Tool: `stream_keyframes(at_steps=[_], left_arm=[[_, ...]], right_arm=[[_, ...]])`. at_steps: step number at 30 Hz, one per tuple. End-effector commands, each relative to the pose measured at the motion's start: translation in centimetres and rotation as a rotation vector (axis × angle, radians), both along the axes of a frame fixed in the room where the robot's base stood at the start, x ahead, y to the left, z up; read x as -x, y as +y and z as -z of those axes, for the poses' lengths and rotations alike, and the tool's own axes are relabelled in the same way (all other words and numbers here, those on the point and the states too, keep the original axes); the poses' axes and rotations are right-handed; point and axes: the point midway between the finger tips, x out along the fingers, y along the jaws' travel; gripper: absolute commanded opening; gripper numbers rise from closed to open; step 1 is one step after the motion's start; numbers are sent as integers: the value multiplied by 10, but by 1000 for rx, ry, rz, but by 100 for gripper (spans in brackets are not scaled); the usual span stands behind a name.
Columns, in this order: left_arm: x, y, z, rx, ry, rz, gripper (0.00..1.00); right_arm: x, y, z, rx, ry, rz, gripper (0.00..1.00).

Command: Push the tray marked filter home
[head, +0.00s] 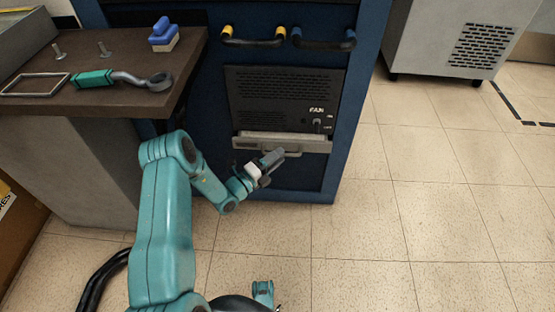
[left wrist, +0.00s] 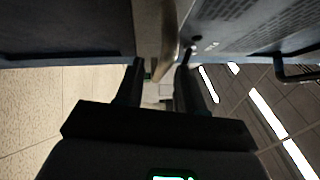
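A pale grey tray (head: 250,136) sits low in the blue cabinet, under the black panel labelled FAN. Its front has a bar handle and a small label that I cannot read. My left gripper (head: 272,159) is at the tray's handle, reaching in from the lower left. In the left wrist view the pale tray front (left wrist: 155,35) lies straight ahead, between the lines of the two dark fingers. The fingers of the left gripper (left wrist: 160,75) stand apart with a gap between them. Whether they touch the handle is unclear.
A dark-topped bench (head: 130,103) stands at the left with a teal-handled tool (head: 95,78), a metal frame (head: 35,84) and a blue block (head: 163,35). Yellow (head: 253,40) and blue (head: 323,42) handles stick out above.

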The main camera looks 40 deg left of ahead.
Motion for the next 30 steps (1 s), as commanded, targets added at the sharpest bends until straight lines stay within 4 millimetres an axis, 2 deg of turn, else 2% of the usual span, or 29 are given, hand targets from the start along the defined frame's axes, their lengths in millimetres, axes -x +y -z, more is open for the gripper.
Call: stream_keyframes(at_steps=[3, 10, 11, 12, 14, 15, 30], left_arm=[[-6, -1, -1, 0, 0, 0, 38], [-7, -1, -1, 0, 1, 0, 38], [-7, -1, -1, 0, 1, 0, 35], [-7, -1, -1, 0, 1, 0, 22], [-6, -1, -1, 0, 1, 0, 2], [-6, -1, -1, 0, 1, 0, 0], [-8, 0, -2, -1, 0, 0, 0]], right_arm=[[-1, -1, 2, 1, -2, 2, 0], [-1, -1, 1, 1, -2, 2, 0], [-1, -1, 1, 1, -2, 2, 0], [-1, -1, 1, 1, -2, 2, 0], [-1, -1, 1, 1, -2, 2, 0], [-1, -1, 1, 1, -2, 2, 0], [0, 0, 0, 0, -1, 0, 0]])
